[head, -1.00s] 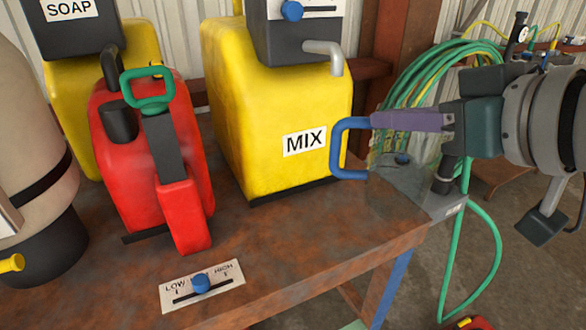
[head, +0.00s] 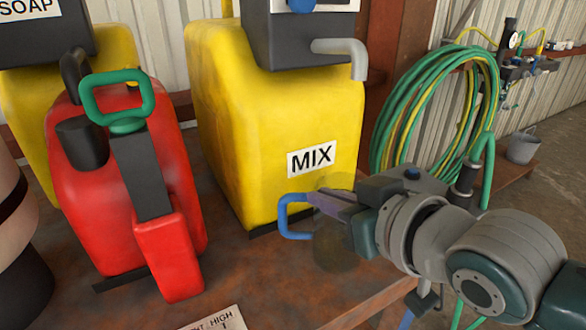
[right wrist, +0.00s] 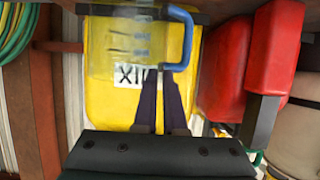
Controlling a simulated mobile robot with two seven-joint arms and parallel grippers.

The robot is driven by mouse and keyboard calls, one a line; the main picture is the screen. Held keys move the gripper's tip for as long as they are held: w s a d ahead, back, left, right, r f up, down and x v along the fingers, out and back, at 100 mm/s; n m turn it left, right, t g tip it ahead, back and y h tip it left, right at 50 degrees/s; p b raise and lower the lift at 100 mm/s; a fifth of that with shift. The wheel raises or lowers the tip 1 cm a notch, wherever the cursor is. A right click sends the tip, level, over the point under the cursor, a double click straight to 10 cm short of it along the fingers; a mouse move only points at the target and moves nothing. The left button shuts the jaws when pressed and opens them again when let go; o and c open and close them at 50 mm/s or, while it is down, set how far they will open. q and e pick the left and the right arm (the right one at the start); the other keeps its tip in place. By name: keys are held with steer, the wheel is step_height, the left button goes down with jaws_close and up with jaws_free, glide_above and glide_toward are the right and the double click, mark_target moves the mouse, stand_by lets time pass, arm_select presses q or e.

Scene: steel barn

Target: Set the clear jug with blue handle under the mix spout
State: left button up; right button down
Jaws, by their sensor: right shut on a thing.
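The clear jug (head: 335,248) with its blue handle (head: 283,215) is in front of the lower right of the yellow MIX container (head: 230,130). My right gripper (head: 325,203) is shut on the jug near the handle; the exact contact is hard to make out. The grey mix spout (head: 345,50) sticks out from the dark box above, higher than the jug. In the right wrist view the clear jug (right wrist: 130,42) and blue handle (right wrist: 187,40) show beyond the purple fingertips (right wrist: 160,75). Whether the jug touches the bench is unclear. My left gripper is out of view.
A red can (head: 170,255) with a green handle stands left on the rusty bench (head: 255,280). A LOW/HIGH plate (head: 215,320) lies at the front. A coiled green and yellow hose (head: 400,110) hangs at right. A bucket (head: 522,146) sits further back.

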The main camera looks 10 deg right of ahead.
steer(key=shift+f, duration=0.45)
steer(key=c, duration=0.9)
jaws_free()
steer(key=shift+c, duration=0.2)
steer(key=p+v, duration=0.2)
steer(key=v, duration=1)
steer(key=s+d+f+m+g+h, duration=0.1)
steer(key=s+g, duration=0.3)
steer(key=s, duration=0.4)
steer(key=s+d+f+m+g+h, duration=0.1)
steer(key=s+d+f+g+h, duration=0.2)
steer(key=s+g, duration=0.2)
steer(key=s, duration=0.3)
steer(key=shift+f, duration=0.35)
